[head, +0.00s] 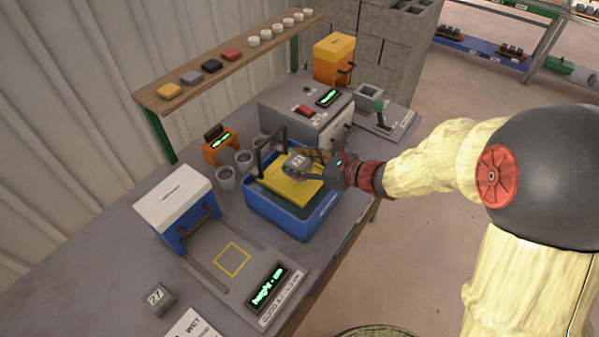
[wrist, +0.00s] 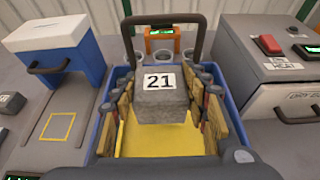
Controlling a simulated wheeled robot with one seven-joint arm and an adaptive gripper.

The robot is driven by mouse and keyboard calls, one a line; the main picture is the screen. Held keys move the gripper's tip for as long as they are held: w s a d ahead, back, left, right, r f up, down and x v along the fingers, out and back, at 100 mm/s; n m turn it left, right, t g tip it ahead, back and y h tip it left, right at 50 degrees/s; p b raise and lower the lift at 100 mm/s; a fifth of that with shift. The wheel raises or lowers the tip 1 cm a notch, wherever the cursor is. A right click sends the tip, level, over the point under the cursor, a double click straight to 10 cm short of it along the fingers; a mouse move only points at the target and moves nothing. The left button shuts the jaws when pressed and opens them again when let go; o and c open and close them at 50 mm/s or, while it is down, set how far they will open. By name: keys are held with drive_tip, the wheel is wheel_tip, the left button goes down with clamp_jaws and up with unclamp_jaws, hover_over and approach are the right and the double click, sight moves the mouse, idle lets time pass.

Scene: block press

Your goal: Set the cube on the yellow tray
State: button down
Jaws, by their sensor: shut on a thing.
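A grey concrete cube (wrist: 160,103) marked 21 is held between the fingers of my gripper (head: 310,160). In the head view the cube (head: 295,163) is over the yellow tray (head: 290,190). The tray sits in a blue tub (head: 283,219) with a dark upright handle. In the wrist view the yellow tray (wrist: 160,142) shows below and in front of the cube. I cannot tell whether the cube's underside touches the tray. My gripper hides part of the tray's right side in the head view.
A blue-and-white press (head: 176,200) stands left of the tub, near a yellow square outline (head: 232,260). A grey heater box (head: 305,110) stands behind. Several grey cups (head: 244,160) stand behind the tub.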

drive_tip(key=shift+w+d+f, duration=0.1)
drive_tip(key=shift+w+f, duration=0.2)
drive_tip(key=shift+f, duration=0.05)
drive_tip(key=shift+w+f+b, duration=0.15)
drive_tip(key=shift+f+b, duration=0.65)
drive_tip(key=shift+f, duration=0.8)
drive_tip(key=shift+f, duration=0.1)
drive_tip(key=shift+f, duration=0.15)
drive_tip(key=c, duration=1)
unclamp_jaws()
